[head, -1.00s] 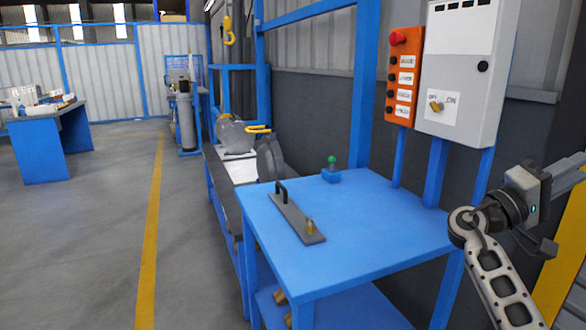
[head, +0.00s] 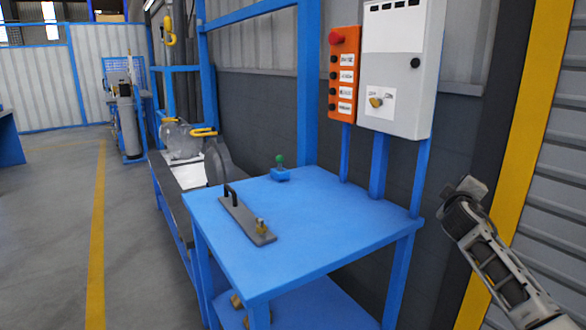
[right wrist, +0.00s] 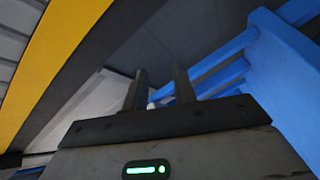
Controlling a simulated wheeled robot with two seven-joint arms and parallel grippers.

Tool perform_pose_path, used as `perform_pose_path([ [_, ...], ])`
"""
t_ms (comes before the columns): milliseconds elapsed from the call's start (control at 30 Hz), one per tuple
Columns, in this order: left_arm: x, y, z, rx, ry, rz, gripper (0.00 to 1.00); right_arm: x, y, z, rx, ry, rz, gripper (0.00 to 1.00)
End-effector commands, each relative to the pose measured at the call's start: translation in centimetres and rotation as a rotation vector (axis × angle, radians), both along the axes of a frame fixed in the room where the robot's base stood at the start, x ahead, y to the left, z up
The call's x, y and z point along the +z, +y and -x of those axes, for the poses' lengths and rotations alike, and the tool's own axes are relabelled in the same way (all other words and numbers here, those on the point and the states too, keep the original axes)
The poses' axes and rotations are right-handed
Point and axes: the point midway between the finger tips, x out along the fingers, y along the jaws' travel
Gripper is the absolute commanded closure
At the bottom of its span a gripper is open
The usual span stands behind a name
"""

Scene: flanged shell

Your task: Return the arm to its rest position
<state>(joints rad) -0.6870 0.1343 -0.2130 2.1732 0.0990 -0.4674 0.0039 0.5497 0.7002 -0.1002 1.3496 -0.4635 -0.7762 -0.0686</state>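My right arm (head: 505,270) comes in from the lower right of the head view, to the right of the blue table and apart from it. Its wrist end (head: 464,194) is in front of the dark wall, and the fingers cannot be made out there. In the right wrist view the two dark fingers of my right gripper (right wrist: 160,72) stand apart with nothing seen between them. My left arm and gripper are not in view.
The blue table (head: 335,215) carries a grey plate with a black handle (head: 240,215) and a green-topped blue piece (head: 280,172). An orange button panel (head: 343,75) and a grey cabinet (head: 400,70) stand behind it. Floor (head: 140,270) at left is clear.

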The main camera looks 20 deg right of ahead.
Motion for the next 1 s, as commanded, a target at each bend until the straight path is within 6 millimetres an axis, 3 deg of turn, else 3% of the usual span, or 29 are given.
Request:
perform_pose_path([
  [133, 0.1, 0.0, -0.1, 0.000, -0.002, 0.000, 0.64, -1.0, 3.7, -2.7, 0.217, -0.128, -0.259, 0.73],
  [300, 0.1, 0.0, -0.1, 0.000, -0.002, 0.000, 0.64, -0.4, 7.4, -4.3, 0.403, -0.285, -0.518, 0.73],
  [567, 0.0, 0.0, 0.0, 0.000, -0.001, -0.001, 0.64, -10.7, 16.1, -1.7, 0.494, -0.137, -0.609, 0.73],
  [767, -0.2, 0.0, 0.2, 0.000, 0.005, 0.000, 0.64, -19.3, 24.9, 4.1, 0.571, -0.016, -0.748, 0.73],
  [900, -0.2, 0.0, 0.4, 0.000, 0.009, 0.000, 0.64, -24.4, 31.7, 10.7, 0.608, 0.063, -0.889, 0.73],
  [1000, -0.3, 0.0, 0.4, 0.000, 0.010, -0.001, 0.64, -26.7, 36.1, 16.2, 0.616, 0.109, -1.004, 0.73],
])
